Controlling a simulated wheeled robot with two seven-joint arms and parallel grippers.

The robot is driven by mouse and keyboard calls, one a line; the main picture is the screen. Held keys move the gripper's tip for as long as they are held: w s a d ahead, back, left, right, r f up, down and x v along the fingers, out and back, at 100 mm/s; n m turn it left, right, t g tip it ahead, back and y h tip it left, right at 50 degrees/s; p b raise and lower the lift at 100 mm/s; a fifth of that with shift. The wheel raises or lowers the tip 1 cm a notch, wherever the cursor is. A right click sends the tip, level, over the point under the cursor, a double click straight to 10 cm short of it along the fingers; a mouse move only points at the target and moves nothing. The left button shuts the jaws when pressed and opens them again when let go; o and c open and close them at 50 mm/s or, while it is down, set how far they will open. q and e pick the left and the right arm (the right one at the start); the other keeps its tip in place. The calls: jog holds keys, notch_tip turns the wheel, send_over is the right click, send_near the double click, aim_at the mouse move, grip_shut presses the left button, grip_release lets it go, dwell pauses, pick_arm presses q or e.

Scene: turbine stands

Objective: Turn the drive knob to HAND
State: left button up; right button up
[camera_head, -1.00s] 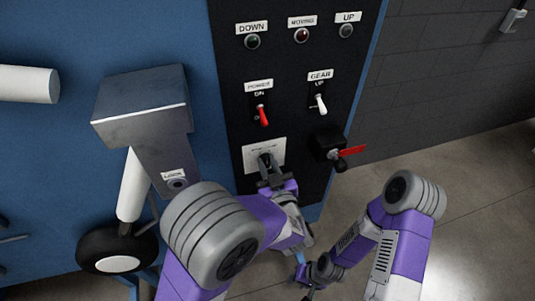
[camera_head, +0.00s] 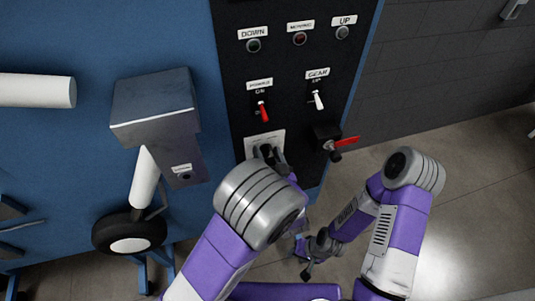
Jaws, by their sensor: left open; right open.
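The drive knob is a dark knob on a white plate (camera_head: 262,141) low on the black control panel (camera_head: 237,70). My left gripper (camera_head: 268,153) is at the knob, open, with its dark fingers in front of the plate. The fingers and my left arm hide most of the knob, so I cannot tell its setting or whether the fingers touch it. The plate's lettering is too small to read. My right gripper (camera_head: 307,270) is open and empty, low over the floor, away from the panel.
Above the plate are a red POWER switch (camera_head: 262,110) and a white GEAR switch (camera_head: 318,99). A black box with a red handle (camera_head: 343,142) juts out to the right. A grey metal housing (camera_head: 155,105) and wheel (camera_head: 130,232) stand left. Floor at right is clear.

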aim_at(268, 155)
pick_arm(q)
jog(key=shift+v, duration=2.55)
